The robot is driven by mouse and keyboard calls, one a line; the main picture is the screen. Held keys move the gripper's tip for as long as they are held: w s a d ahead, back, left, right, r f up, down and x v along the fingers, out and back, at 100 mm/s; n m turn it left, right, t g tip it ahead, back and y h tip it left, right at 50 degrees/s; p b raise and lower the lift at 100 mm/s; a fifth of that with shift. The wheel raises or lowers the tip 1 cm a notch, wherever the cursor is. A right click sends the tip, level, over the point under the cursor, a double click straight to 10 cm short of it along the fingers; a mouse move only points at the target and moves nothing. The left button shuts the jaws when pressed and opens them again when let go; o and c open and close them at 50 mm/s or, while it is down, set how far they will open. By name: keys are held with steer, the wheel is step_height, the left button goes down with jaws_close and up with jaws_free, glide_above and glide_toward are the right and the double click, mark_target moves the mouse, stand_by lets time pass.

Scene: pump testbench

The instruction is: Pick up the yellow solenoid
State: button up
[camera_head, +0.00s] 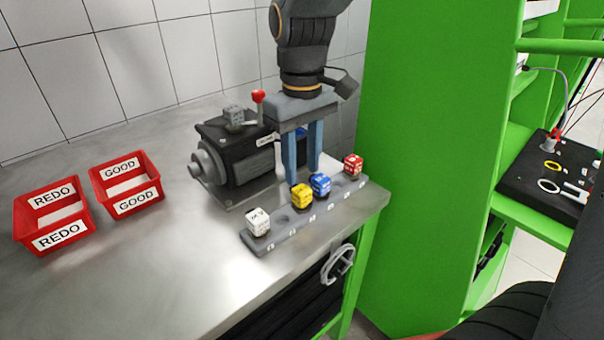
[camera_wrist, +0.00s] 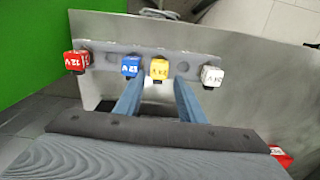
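The yellow solenoid (camera_head: 302,196) is a small cube standing in a grey holder strip (camera_head: 283,238) at the table's front right edge. It also shows in the wrist view (camera_wrist: 159,69), with the blue solenoid (camera_wrist: 131,66) close on its left. My gripper (camera_head: 303,177) points down behind the yellow and blue solenoids. Its two blue-grey fingers are apart, with nothing seen between them. In the wrist view my gripper (camera_wrist: 158,84) has the yellow solenoid just beyond its fingertips, between the two finger lines, and the blue one beyond the left fingertip. I see no contact.
The holder also bears a red solenoid (camera_head: 352,165) and a white solenoid (camera_head: 258,221). A dark pump unit (camera_head: 240,160) with a red-knobbed lever and a grey cube on top stands behind. Red REDO (camera_head: 60,237) and GOOD (camera_head: 137,200) bins stand left. A green cabinet (camera_head: 430,120) rises right.

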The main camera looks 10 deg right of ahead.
mark_target(300, 188)
steer(key=shift+w+a+r, duration=0.1)
steer(key=shift+w+a, duration=0.15)
steer(key=shift+a, duration=0.15)
steer(key=shift+d+f+p, duration=0.15)
steer(key=shift+f+p, duration=0.25)
steer(key=shift+f, duration=1.45)
steer(key=shift+d+f+p, duration=0.15)
steer(key=shift+f+p, duration=0.25)
steer(key=shift+f, duration=1.45)
steer(key=c, duration=0.7)
